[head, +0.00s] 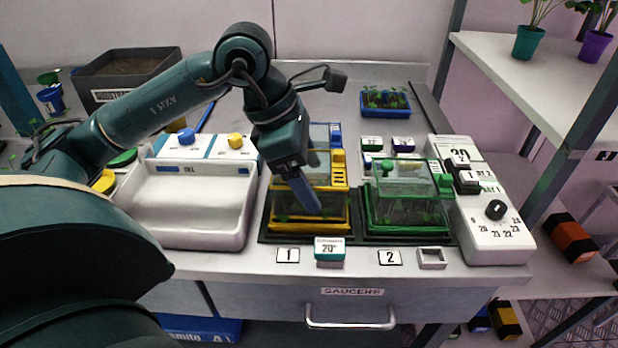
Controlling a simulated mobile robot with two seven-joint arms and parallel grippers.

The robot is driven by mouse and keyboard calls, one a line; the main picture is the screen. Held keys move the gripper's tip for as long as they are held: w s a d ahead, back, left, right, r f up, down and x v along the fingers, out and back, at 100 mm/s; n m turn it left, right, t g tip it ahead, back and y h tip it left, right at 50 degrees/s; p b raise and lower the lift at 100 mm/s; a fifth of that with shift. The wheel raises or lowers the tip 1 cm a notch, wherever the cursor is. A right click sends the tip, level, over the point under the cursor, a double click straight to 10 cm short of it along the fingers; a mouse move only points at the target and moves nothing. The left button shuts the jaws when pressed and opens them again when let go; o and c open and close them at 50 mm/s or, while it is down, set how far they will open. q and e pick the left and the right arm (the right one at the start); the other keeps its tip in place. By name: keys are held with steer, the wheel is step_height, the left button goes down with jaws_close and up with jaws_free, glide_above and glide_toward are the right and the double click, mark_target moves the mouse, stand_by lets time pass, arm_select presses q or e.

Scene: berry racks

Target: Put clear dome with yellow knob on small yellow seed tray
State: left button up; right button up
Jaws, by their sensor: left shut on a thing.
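The small yellow seed tray (335,224) stands on the left half of a dark mat, behind label 1. The clear dome (334,200), edged in yellow, is over the tray, roughly lined up with it. I cannot tell whether its rim rests on the tray or is slightly above it. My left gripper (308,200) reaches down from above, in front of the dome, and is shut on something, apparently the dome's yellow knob. The knob is hidden behind the gripper. My right gripper is not in view.
A green-edged clear dome (412,178) covers a tray on the right. A white dial box (495,235) stands further right. A white bin (190,225) is on the left. A blue seedling tray (385,111) is at the back. Small knobbed and coloured blocks stand behind the green dome.

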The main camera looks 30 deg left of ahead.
arm_select(q)
steer(key=shift+f, duration=0.5)
steer(key=shift+f, duration=0.15)
steer(key=o, duration=1)
steer(key=shift+a+r, duration=0.1)
steer(key=shift+r, duration=0.35)
steer(key=p+v, duration=0.1)
steer(key=v, duration=1)
steer(key=shift+r, duration=0.2)
